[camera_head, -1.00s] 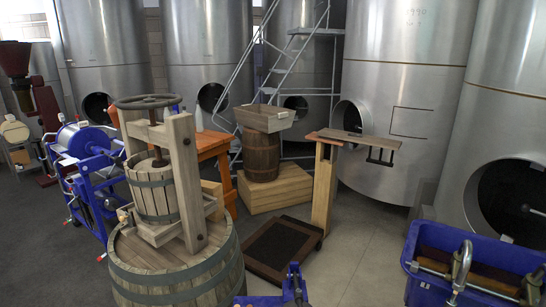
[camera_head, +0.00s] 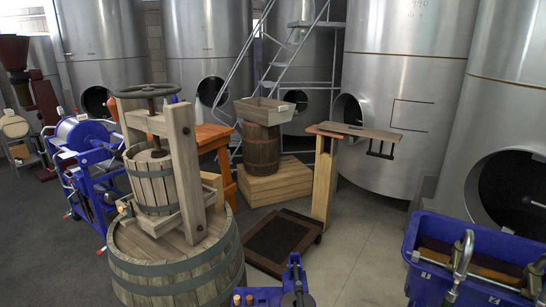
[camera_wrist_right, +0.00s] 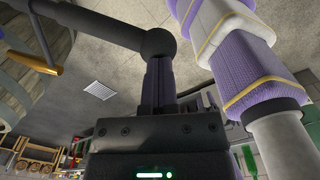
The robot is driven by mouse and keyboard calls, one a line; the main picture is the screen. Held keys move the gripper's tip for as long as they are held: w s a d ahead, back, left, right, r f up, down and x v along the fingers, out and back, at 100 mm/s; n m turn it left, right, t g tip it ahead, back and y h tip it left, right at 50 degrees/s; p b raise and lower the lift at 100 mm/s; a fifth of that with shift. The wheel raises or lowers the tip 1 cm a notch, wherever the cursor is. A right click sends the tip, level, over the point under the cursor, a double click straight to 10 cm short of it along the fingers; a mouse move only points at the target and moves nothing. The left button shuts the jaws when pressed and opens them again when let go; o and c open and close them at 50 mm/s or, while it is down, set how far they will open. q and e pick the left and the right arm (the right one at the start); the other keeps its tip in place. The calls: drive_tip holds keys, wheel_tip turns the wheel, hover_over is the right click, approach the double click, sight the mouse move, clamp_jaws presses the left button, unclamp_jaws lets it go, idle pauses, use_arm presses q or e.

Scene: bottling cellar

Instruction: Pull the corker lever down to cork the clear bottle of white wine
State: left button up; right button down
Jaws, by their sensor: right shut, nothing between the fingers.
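A blue metal piece with dark parts (camera_head: 294,285) rises at the bottom edge of the head view. It may be the top of the corker; most of it is cut off. The clear bottle of white wine cannot be made out. My right gripper (camera_wrist_right: 160,78) shows only in the right wrist view, shut and empty. A dark bar with a thick rounded end (camera_wrist_right: 156,42) lies right at its fingertips; I cannot tell whether they touch or whether it is the lever. My left gripper is not in view.
A wooden press (camera_head: 155,180) stands on a large barrel (camera_head: 180,272) at left. A blue bin (camera_head: 430,285) with clamp-like metal parts is at lower right. A low dark platform (camera_head: 283,243) lies ahead. Steel tanks (camera_head: 385,60) line the back. Grey floor (camera_head: 360,255) is clear between.

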drive_tip(key=shift+s+f+b, duration=0.1)
drive_tip(key=shift+f+b, duration=0.2)
drive_tip(key=shift+f, duration=0.45)
drive_tip(key=shift+d+f, duration=0.1)
drive_tip(key=shift+s+f+b, duration=0.15)
drive_tip(key=shift+f+b, duration=0.85)
drive_tip(key=shift+f, duration=0.3)
drive_tip(key=shift+s+f+b, duration=0.15)
drive_tip(key=shift+f+b, duration=0.85)
drive_tip(key=shift+f, duration=0.4)
drive_tip(key=shift+f, duration=0.3)
